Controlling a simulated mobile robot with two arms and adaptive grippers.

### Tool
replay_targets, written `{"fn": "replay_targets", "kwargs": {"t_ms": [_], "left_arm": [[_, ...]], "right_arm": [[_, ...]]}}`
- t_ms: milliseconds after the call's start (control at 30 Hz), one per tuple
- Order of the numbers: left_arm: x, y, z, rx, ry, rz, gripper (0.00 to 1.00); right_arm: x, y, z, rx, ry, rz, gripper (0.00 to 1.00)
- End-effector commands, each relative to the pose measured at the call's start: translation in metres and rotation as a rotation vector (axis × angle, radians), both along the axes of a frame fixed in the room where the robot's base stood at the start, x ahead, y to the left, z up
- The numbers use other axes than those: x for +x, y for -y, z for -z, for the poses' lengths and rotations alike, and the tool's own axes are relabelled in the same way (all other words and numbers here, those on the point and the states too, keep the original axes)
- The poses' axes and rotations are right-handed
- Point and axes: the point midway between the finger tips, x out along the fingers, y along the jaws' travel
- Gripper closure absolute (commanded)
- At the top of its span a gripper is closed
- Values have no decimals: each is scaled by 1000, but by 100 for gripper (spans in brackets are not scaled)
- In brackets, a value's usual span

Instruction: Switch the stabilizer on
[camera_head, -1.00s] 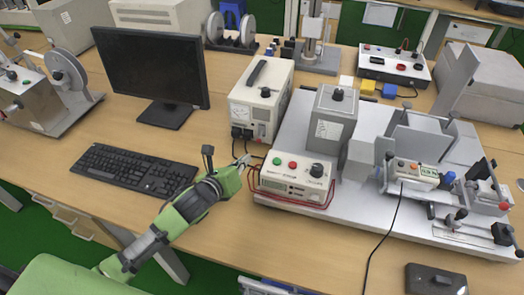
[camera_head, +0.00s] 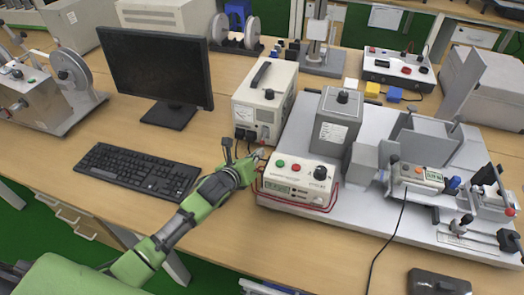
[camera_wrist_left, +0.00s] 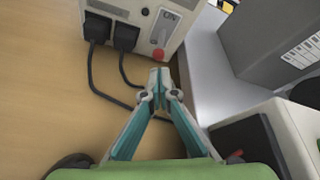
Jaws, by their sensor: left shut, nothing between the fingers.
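The stabilizer is taken to be the cream box with a black top handle (camera_head: 264,100), standing behind my left gripper (camera_head: 258,155) in the head view. In the left wrist view the lower part of the box (camera_wrist_left: 139,12) shows an "ON" label, a metal toggle switch with a red tip (camera_wrist_left: 158,53) and two black plugs (camera_wrist_left: 112,35). My left gripper (camera_wrist_left: 160,82) is shut and empty, its fingertips just below the red tip in the picture. Whether they touch it I cannot tell. My right gripper is not in view.
A control box with green and red buttons (camera_head: 298,183) stands close right of the gripper. Black cables (camera_wrist_left: 108,94) run from the plugs. A keyboard (camera_head: 137,172) and monitor (camera_head: 155,70) are on the left. A grey base plate (camera_head: 380,218) carries instruments on the right.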

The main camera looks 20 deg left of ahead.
Motion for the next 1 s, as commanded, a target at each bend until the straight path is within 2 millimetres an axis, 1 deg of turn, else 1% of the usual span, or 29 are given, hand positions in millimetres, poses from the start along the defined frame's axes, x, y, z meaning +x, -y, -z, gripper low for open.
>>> {"fn": "replay_targets", "kwargs": {"t_ms": [33,100,300,767,867,1000], "left_arm": [[7,2,2,-3,1,-1,100],[14,3,5,-2,2,-1,100],[26,5,10,0,1,0,100],[28,5,10,0,-1,0,100],[28,5,9,1,-7,0,100],[27,5,4,3,-31,1,100]], "right_arm": [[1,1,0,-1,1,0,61],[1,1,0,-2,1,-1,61],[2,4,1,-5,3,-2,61],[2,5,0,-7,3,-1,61],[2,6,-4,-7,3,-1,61],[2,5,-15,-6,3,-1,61]]}}
